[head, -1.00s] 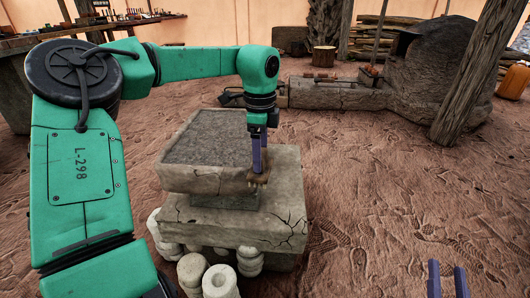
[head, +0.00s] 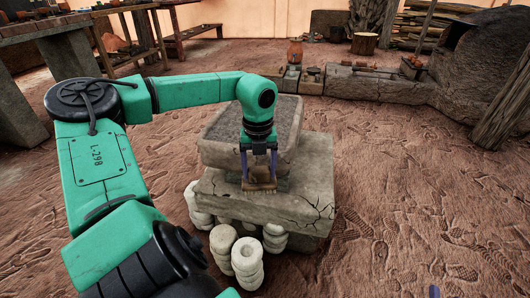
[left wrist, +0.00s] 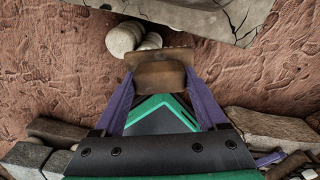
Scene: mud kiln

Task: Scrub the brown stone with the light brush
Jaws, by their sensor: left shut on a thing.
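My left gripper (head: 259,178) is shut on a small brown brush (head: 260,187), its pale bristle edge facing down. The left wrist view shows the brush (left wrist: 156,72) between the two purple fingers. It is at the front of a grey-brown stone block with a rough dark top (head: 286,143), low over the wide cracked slab (head: 302,197) under it. I cannot tell whether the bristles touch stone. No separate brown stone stands out.
Pale round stone pieces (head: 246,256) stand stacked at the slab's front left. A low stone ledge (head: 375,84) and a dark kiln (head: 480,65) are behind right. The sandy floor on the right is clear.

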